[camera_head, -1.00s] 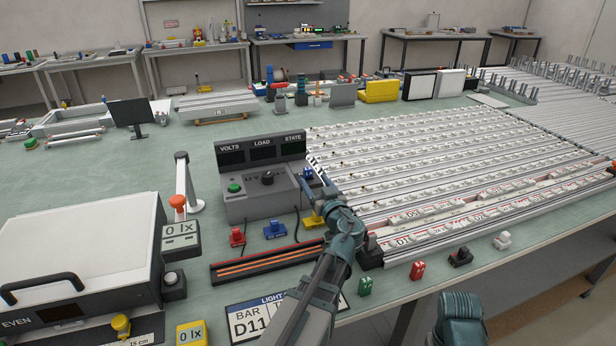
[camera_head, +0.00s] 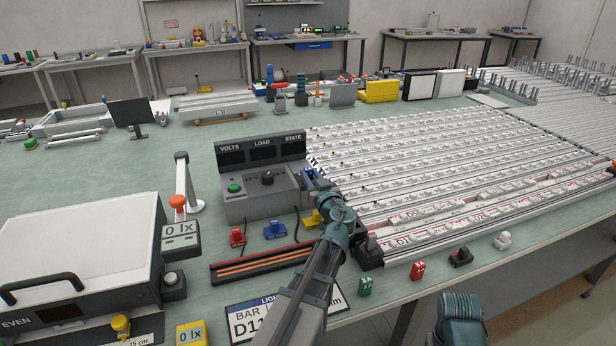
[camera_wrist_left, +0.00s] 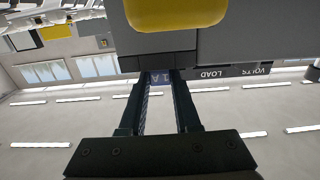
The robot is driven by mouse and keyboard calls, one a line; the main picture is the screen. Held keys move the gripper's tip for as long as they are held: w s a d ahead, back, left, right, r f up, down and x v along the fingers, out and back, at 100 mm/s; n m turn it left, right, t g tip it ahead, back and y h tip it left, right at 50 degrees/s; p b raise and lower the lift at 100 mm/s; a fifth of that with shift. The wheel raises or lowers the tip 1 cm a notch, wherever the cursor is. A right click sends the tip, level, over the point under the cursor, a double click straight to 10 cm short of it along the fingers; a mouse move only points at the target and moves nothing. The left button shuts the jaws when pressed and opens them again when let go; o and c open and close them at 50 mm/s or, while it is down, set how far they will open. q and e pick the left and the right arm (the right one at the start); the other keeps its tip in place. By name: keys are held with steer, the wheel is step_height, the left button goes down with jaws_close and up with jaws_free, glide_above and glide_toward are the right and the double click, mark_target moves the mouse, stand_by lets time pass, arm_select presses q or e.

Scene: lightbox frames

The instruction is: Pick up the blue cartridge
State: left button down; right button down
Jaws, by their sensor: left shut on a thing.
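My left gripper (camera_head: 314,181) is at the right end of the grey power unit (camera_head: 262,205), beside the rows of white parts. In the head view a small blue patch (camera_head: 308,173) shows at the gripper, and the rest is hidden.
Red (camera_head: 237,237), blue (camera_head: 275,230) and yellow (camera_head: 313,219) plugs stand in front of the power unit. An orange-striped rail (camera_head: 262,263) lies nearer. A grey box (camera_head: 75,260) is at left. Green and red pieces line the front edge.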

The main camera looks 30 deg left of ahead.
arm_select(q)
steer(key=shift+r+p, duration=0.45)
steer(key=r+p, duration=0.3)
steer(key=shift+s+d, duration=0.3)
steer(key=shift+d, duration=0.1)
steer(key=w+d+r+p+v, duration=0.1)
steer(key=w+v, duration=0.1)
steer(key=v, duration=1.3)
step_height(320, 180, up, 8)
steer(key=p, duration=0.7)
steer(key=shift+d+p, duration=0.2)
steer(key=shift+p, duration=0.2)
steer(key=shift+s+f, duration=0.15)
steer(key=shift+s, duration=0.05)
